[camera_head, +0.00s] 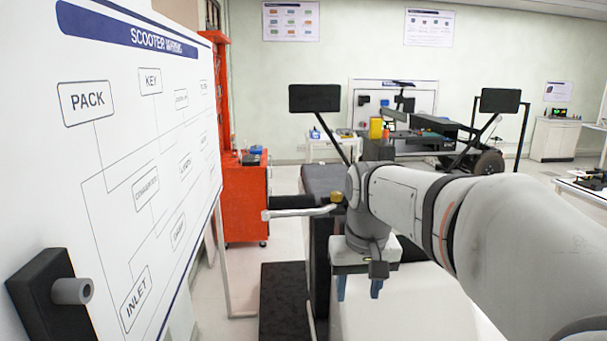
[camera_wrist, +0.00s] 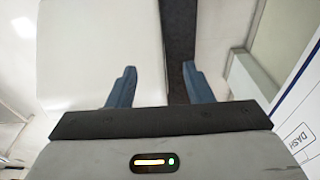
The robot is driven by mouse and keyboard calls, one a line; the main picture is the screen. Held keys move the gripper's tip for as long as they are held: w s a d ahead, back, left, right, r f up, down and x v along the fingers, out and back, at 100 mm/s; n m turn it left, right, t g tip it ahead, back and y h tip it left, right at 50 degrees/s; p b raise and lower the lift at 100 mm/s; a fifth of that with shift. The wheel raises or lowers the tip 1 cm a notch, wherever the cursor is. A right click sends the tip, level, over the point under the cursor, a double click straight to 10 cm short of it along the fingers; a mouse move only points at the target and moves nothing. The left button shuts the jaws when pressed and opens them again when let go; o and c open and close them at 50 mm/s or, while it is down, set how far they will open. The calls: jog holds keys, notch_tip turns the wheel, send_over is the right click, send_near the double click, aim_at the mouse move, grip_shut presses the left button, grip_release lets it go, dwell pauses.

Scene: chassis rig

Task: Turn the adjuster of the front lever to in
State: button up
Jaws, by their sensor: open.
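The front lever (camera_head: 290,212) is a silver lever beside a black handlebar grip (camera_head: 292,201), left of my arm in the head view. A small brass-coloured piece (camera_head: 337,197) at the lever's right end looks like its adjuster. Its setting is too small to read. My gripper (camera_head: 358,288) points down, below and a little right of the brass piece. Its two blue fingers are apart with nothing between them. The wrist view also shows the open gripper (camera_wrist: 159,68), above a white surface and a dark strip; the lever is not seen there.
A white wiring board (camera_head: 110,130) stands close on the left, with a black block and grey knob (camera_head: 72,291) at its lower corner. A red cabinet (camera_head: 246,195) stands behind it. Two black mirrors (camera_head: 314,98) rise on stalks. A white panel (camera_wrist: 95,50) lies below my gripper.

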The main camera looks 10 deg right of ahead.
notch_tip(320, 180, up, 19)
jog(key=g+p, duration=0.2)
jog(key=p, duration=0.7)
send_over(336, 193)
jog(key=shift+d+m, duration=0.1)
jog(key=shift+m, duration=0.2)
jog(key=shift+f+b, duration=0.6)
jog(key=shift+f, duration=3.3)
jog(key=shift+c, duration=0.4)
jog(key=c, duration=0.9)
